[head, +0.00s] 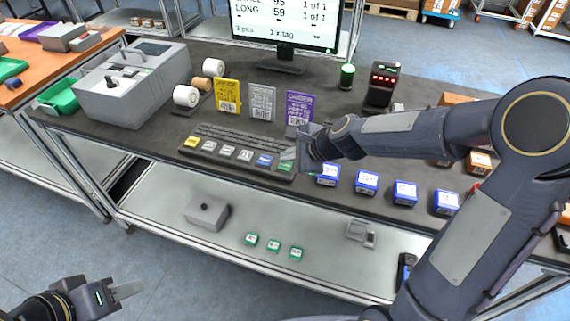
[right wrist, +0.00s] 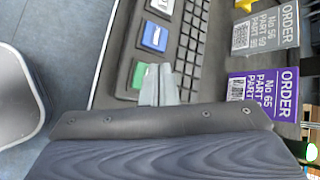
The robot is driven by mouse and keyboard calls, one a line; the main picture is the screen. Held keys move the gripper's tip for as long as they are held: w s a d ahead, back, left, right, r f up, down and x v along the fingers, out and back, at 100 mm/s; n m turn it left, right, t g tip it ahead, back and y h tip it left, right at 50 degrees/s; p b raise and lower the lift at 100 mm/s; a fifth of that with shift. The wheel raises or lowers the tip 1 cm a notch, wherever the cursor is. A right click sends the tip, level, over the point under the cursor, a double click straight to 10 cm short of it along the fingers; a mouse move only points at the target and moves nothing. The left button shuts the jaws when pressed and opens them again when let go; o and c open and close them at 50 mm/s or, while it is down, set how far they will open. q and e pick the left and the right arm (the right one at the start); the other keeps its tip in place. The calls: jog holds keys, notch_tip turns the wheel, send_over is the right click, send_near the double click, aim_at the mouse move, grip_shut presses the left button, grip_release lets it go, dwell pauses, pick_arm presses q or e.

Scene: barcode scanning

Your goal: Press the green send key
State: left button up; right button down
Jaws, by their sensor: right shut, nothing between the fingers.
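The keyboard (head: 222,143) lies on the dark bench top with a row of large coloured keys along its front edge. The green key (head: 286,167) is at the right end of that row, beside the blue key (head: 264,160). My right gripper (head: 288,154) is shut and empty, its fingertips just over or beside the green key. In the right wrist view the fingertips (right wrist: 160,78) overlap one edge of the green key (right wrist: 138,75); I cannot tell whether they touch it. My left gripper (head: 128,290) is at the bottom left, away from the bench; its finger gap is unclear.
Yellow, grey and purple order cards (head: 298,107) stand behind the keyboard. Several blue-labelled boxes (head: 367,182) sit right of it. A monitor (head: 285,25), a green-lit cylinder (head: 347,77) and a grey machine (head: 130,85) stand further back. A lower shelf (head: 170,205) holds small green boxes.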

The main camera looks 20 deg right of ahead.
aim_at(289, 166)
jog(key=shift+f, duration=0.15)
jog(key=shift+f+b, duration=0.3)
jog(key=shift+b, duration=0.1)
jog(key=shift+f+b, duration=0.4)
jog(key=shift+f, duration=0.05)
dwell(0.5)
jog(key=shift+r, duration=0.1)
jog(key=shift+r+p, duration=0.8)
jog(key=shift+p, duration=0.05)
notch_tip(289, 166, up, 5)
jog(key=p, duration=0.5)
